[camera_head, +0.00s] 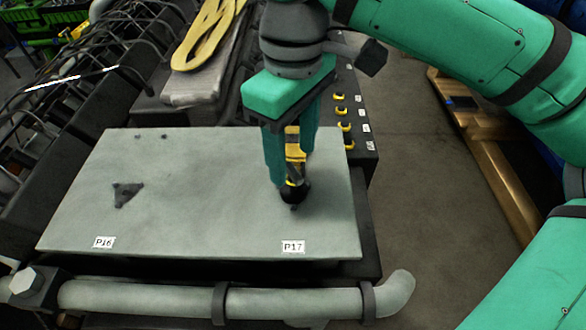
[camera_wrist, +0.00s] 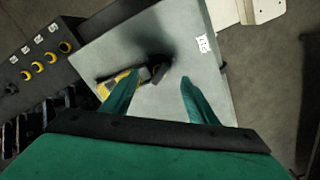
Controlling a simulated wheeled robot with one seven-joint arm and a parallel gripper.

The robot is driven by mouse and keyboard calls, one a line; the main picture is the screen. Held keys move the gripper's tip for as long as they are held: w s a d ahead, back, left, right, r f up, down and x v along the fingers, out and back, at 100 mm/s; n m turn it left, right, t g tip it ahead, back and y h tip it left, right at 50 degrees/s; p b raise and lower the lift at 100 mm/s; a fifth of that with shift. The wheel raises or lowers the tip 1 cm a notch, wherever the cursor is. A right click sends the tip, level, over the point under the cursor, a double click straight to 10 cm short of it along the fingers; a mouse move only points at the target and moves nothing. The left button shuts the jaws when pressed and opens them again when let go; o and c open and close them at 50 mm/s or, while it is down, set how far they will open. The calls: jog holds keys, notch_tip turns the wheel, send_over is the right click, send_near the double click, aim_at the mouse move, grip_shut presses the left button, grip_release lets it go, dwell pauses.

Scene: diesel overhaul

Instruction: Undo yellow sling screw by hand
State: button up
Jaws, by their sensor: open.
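The yellow sling screw (camera_head: 294,146) stands on the grey plate (camera_head: 205,215) above the label P17, with a black foot (camera_head: 293,191) at its lower end. My gripper (camera_head: 292,172) is open and points down at it, with the yellow part showing between the green fingers. In the wrist view the yellow screw (camera_wrist: 118,83) lies beside and partly behind the left finger of my gripper (camera_wrist: 159,76), and its dark end reaches toward the middle of the gap. Whether a finger touches it cannot be told.
A dark three-cornered fitting (camera_head: 127,194) sits on the plate above P16. A grey pipe (camera_head: 250,302) runs along the front. Several yellow rings (camera_head: 341,111) with labels line a black block at the right. Yellow slings (camera_head: 207,35) lie behind.

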aim_at(293, 170)
jog(key=m, duration=0.4)
jog(key=shift+m, duration=0.3)
jog(key=shift+f+m, duration=0.3)
jog(key=shift+m, duration=0.1)
jog(key=shift+f, duration=2.25)
jog(key=shift+c, duration=0.7)
